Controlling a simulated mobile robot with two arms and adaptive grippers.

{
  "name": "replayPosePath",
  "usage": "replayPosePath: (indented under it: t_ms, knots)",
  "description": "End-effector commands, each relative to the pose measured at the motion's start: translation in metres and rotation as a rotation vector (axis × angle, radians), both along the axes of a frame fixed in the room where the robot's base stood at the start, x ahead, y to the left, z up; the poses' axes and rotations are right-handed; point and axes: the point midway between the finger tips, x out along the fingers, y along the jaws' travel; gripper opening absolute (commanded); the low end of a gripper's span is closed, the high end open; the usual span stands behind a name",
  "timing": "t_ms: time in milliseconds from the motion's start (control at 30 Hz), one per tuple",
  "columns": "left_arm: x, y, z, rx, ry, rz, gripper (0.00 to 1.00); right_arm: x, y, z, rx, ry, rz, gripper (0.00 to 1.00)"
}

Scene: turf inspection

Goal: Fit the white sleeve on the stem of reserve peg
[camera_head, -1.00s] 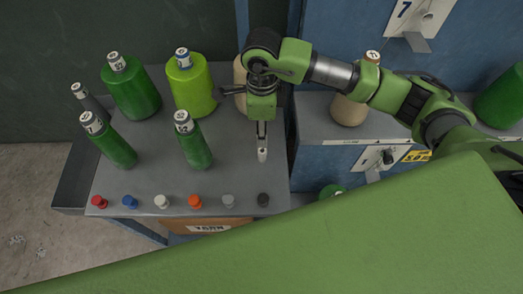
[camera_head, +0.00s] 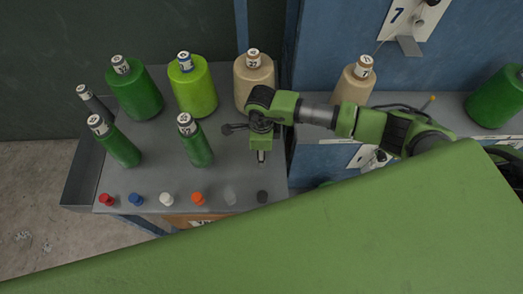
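A small white piece (camera_head: 166,199) stands in a row of coloured caps along the front of the grey shelf; I cannot tell for sure whether it is the white sleeve. No peg in view is clearly marked as the reserve peg. My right gripper (camera_head: 261,156) points down over the right end of the shelf, behind the dark cap (camera_head: 262,197) and right of the green bottle-shaped cone (camera_head: 195,145). Its fingers look close together; whether they hold anything is too small to tell. My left gripper is not in view.
Red (camera_head: 106,199), blue (camera_head: 136,199), orange (camera_head: 198,199) and grey (camera_head: 230,195) caps share the row. Several green and tan yarn cones (camera_head: 254,82) stand behind. A blue machine wall (camera_head: 330,40) rises at the right. A large green surface fills the front.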

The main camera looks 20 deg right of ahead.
Motion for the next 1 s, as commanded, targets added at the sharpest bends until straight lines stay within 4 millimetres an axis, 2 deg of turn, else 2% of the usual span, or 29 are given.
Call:
replayPosePath:
  t_ms: [167, 300, 767, 867, 1000]
  knots:
    - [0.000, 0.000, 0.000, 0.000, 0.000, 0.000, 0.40, 0.000, 0.000, -0.001, 0.000, 0.000, 0.001, 0.35]
    - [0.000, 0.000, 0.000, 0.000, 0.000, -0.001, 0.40, 0.000, 0.000, 0.000, 0.000, 0.000, 0.000, 0.03]
    - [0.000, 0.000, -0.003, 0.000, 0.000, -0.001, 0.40, 0.000, 0.000, 0.002, 0.000, -0.001, 0.000, 0.03]
    - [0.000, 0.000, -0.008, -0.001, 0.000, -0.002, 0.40, 0.001, 0.000, 0.007, 0.001, -0.003, 0.001, 0.03]
    - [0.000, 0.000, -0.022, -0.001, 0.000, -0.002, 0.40, 0.002, 0.000, 0.024, 0.001, -0.007, 0.002, 0.03]
